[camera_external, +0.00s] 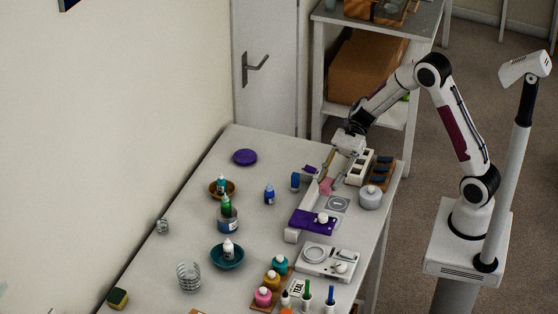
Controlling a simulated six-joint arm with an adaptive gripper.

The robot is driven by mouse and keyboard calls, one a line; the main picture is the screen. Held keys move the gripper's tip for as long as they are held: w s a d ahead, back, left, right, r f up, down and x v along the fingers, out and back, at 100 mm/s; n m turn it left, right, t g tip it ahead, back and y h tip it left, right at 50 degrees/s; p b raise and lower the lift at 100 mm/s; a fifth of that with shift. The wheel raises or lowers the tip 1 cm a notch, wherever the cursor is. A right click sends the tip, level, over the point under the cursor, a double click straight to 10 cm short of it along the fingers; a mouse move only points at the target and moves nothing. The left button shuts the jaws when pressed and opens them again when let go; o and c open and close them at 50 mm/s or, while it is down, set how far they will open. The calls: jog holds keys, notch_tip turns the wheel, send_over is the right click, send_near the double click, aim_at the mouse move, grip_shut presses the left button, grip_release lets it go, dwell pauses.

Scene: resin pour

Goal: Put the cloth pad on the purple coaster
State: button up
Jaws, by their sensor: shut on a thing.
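A small pink piece, which looks like the cloth pad (326,187), is at the tip of my gripper (331,184). My gripper reaches down over the back right part of the table and appears shut on the pad. The fingertips are small in this view, and I cannot tell whether the pad touches the table. The purple coaster (245,157), a flat round disc, lies at the back left of the table with nothing on it. It is to the left of my gripper and apart from it.
A blue bottle (269,195) and a brown bowl (222,188) holding a bottle stand left of my gripper. The table around the coaster is clear.

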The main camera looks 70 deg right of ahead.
jog(key=w+d+m+t+h, duration=0.1)
jog(key=w+d+m+t, duration=0.2)
jog(key=w, duration=0.6)
jog(key=w+d+m+t+h, duration=0.1)
jog(key=w+d+m+t, duration=0.25)
jog(key=w, duration=0.55)
notch_tip(320, 180, up, 2)
jog(key=m+t+h, duration=0.4)
jog(key=m+h, duration=0.1)
jog(key=h, duration=0.1)
send_over(246, 157)
jog(key=s+d, duration=0.1)
jog(key=s, duration=0.3)
jog(key=shift+d+g, duration=0.2)
jog(key=shift+g, duration=0.05)
jog(key=shift+f, duration=3.05)
jog(key=shift+f, duration=0.1)
jog(key=shift+f, duration=1.8)
jog(key=o, duration=1)
jog(key=shift+f, duration=0.1)
